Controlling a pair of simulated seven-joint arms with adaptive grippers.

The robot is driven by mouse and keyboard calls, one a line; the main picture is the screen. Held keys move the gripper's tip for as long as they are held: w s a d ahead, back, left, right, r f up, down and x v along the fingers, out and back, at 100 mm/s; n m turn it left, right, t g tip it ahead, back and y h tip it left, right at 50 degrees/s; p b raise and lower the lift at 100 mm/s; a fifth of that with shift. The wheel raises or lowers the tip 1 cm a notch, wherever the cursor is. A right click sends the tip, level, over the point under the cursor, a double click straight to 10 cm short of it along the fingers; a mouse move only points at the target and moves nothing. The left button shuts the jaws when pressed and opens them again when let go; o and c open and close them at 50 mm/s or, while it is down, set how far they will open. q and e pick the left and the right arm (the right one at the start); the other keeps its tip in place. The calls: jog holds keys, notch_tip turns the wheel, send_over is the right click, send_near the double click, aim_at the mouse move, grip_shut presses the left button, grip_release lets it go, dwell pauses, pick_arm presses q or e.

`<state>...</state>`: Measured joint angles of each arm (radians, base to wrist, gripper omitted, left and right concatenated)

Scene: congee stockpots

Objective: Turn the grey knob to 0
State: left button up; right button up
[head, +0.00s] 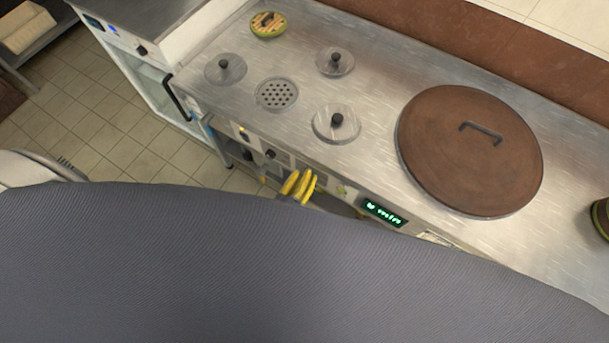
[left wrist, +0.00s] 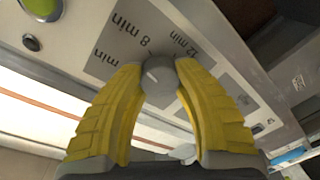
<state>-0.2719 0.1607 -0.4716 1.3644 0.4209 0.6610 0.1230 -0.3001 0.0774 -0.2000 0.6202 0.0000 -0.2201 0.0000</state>
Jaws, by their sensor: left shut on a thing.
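The grey knob (left wrist: 158,76) sits on the stove's front panel in the left wrist view. Printed labels around it read "8 min" and "12 min", with another "min" label partly covered; no 0 mark is readable. My left gripper (left wrist: 160,85) has its yellow fingers on both sides of the knob, shut on it. In the head view my left gripper (head: 300,182) is at the stove's front edge, and the knob is hidden there. My right gripper is in neither view.
A steel counter holds several round lids, including a large brown lid (head: 470,150) with a handle. Dark knobs (head: 270,154) lie left of the gripper on the front panel. A green display (head: 384,213) is to its right. A green button (left wrist: 31,43) is near the labels.

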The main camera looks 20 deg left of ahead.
pick_arm(q)
jog(key=n, duration=0.4)
jog(key=shift+w, duration=0.1)
jog(key=n, duration=0.5)
jog(key=shift+a+n+g, duration=0.1)
jog(key=shift+n+g, duration=0.2)
jog(key=n+h, duration=0.1)
jog(key=n, duration=0.4)
jog(key=shift+n+h, duration=0.3)
jog(key=shift+n, duration=1.8)
jog(key=shift+f, duration=0.1)
jog(key=shift+a, duration=0.1)
jog(key=o, duration=1.3)
